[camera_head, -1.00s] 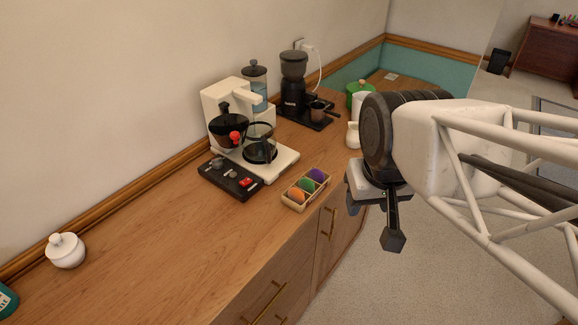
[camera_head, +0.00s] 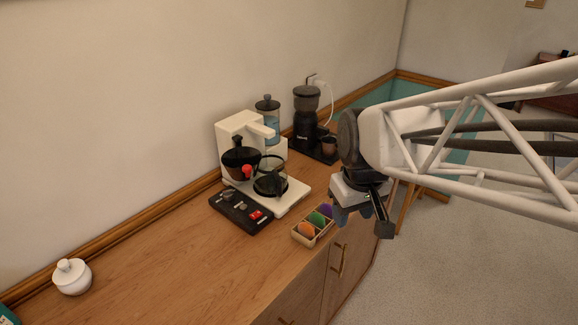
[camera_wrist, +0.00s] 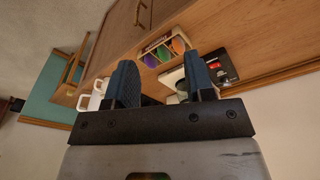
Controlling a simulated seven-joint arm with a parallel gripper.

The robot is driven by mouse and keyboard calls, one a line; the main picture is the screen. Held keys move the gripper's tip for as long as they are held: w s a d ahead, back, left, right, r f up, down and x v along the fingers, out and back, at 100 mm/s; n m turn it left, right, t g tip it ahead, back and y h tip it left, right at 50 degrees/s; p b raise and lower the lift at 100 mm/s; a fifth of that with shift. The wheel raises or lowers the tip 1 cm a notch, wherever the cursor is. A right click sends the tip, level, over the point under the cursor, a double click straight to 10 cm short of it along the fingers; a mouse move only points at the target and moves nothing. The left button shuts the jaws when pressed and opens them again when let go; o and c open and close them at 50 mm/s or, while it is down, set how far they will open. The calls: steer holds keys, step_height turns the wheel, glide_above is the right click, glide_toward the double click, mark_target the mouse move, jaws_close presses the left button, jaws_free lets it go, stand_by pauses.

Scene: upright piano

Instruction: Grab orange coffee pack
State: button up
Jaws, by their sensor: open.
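The orange coffee pack (camera_head: 306,229) sits in the near-left end of a small wooden tray (camera_head: 310,241) close to the counter's front edge. A green pack (camera_head: 316,218) and a purple pack (camera_head: 326,210) stand in line behind it. My gripper (camera_head: 354,212) is open and empty, to the right of the tray and apart from the packs. Both its fingers (camera_wrist: 162,82) show in the wrist view with a wide gap.
A white coffee maker (camera_head: 234,132) with a glass carafe stands behind the tray. A black tray (camera_head: 236,217) with small items lies left of it. A black grinder (camera_head: 305,108) is farther back. A white lidded jar (camera_head: 73,278) stands far left; the counter between is clear.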

mark_target(308, 225)
steer(key=w+a+f+n, duration=0.2)
steer(key=w+f, duration=0.1)
steer(key=w, duration=0.1)
steer(key=w+a+f+n+g, duration=0.1)
steer(key=w+a+f, duration=0.1)
steer(key=w, duration=0.3)
steer(key=w+a+f+n+g, duration=0.1)
steer(key=w+a+f+n, duration=0.1)
steer(key=w+f, duration=0.2)
steer(key=shift+w+f+n, duration=0.3)
steer(key=shift+w, duration=0.4)
steer(key=shift+s+f, duration=0.1)
steer(key=shift+f, duration=1.15)
steer(key=shift+f, duration=0.1)
steer(key=shift+s+d+f, duration=0.1)
steer(key=shift+s+f, duration=0.05)
steer(key=shift+f, duration=2.35)
jaws_close()
